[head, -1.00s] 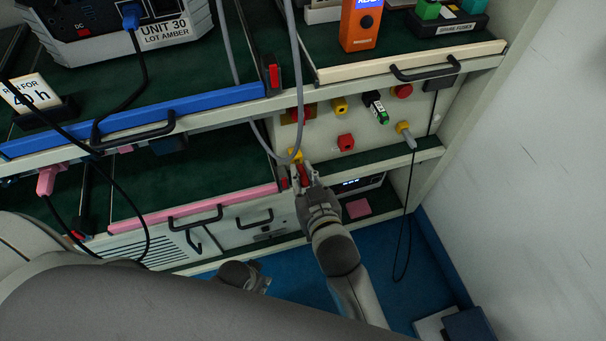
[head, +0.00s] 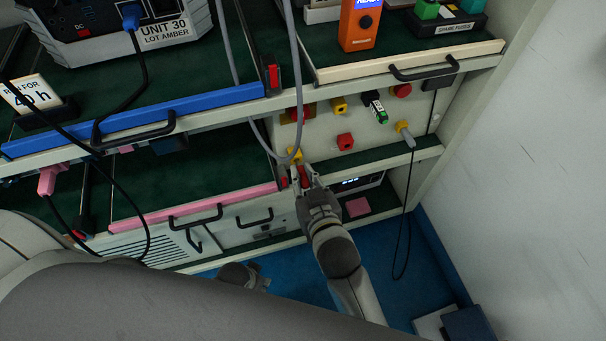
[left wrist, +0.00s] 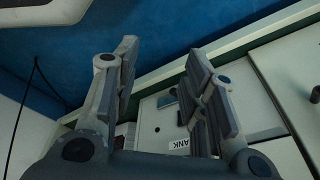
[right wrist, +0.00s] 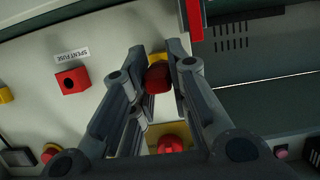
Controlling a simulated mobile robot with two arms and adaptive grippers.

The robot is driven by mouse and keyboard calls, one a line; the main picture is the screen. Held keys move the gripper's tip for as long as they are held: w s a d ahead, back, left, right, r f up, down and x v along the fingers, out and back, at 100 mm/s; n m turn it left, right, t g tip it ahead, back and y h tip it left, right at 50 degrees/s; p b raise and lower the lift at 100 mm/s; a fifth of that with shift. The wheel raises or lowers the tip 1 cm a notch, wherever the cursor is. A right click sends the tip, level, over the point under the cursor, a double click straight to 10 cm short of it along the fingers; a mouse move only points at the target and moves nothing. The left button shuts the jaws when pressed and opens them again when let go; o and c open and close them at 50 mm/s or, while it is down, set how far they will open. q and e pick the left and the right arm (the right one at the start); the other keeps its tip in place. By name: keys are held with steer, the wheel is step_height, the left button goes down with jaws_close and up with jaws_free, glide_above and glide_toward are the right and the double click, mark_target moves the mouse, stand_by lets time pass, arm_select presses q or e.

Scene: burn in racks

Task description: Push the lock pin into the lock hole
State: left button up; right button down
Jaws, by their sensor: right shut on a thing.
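The lock pin appears to be the red-headed piece (right wrist: 157,80) between my right fingertips in the right wrist view. My right gripper (right wrist: 162,75) is shut on it, in front of the panel. A yellow collar (right wrist: 157,57), seemingly at the lock hole, shows just behind the red head. It also shows in the head view (head: 295,154), just above my right gripper (head: 303,178). The pin's shaft and the hole are hidden, so I cannot tell how deep it sits. My left gripper (left wrist: 162,85) is open and empty, low in front of the rack.
A red square socket (right wrist: 72,80) labelled SPENT FUSE and a red knob on a yellow plate (right wrist: 170,143) are on the panel nearby. A red lever (head: 283,183) stands beside my right gripper. A grey hose (head: 298,90) hangs close above it. Blue floor (head: 390,270) lies below.

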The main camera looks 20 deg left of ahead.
mark_target(307, 187)
steer(key=shift+s+d, duration=0.15)
steer(key=shift+s, duration=0.1)
steer(key=shift+s+d+p, duration=0.2)
steer(key=shift+s+p, duration=0.1)
steer(key=shift+p, duration=0.15)
arm_select(q)
steer(key=shift+s+a+f, duration=0.1)
steer(key=shift+s+f, duration=0.55)
steer(key=shift+f, duration=0.2)
steer(key=shift+s+a+f, duration=0.1)
steer(key=shift+s+f, duration=0.55)
steer(key=shift+f, duration=0.2)
arm_select(e)
steer(key=shift+s+d, duration=0.2)
steer(key=shift+s, duration=0.05)
arm_select(q)
steer(key=shift+f+p, duration=0.2)
steer(key=shift+p, duration=0.1)
arm_select(e)
steer(key=shift+s+d, duration=0.1)
steer(key=shift+s, duration=0.05)
steer(key=shift+s+d, duration=0.1)
steer(key=shift+s, duration=0.05)
arm_select(q)
steer(key=shift+s+f, duration=0.4)
steer(key=shift+s, duration=0.2)
arm_select(e)
steer(key=shift+s+d, duration=0.1)
steer(key=shift+s, duration=0.05)
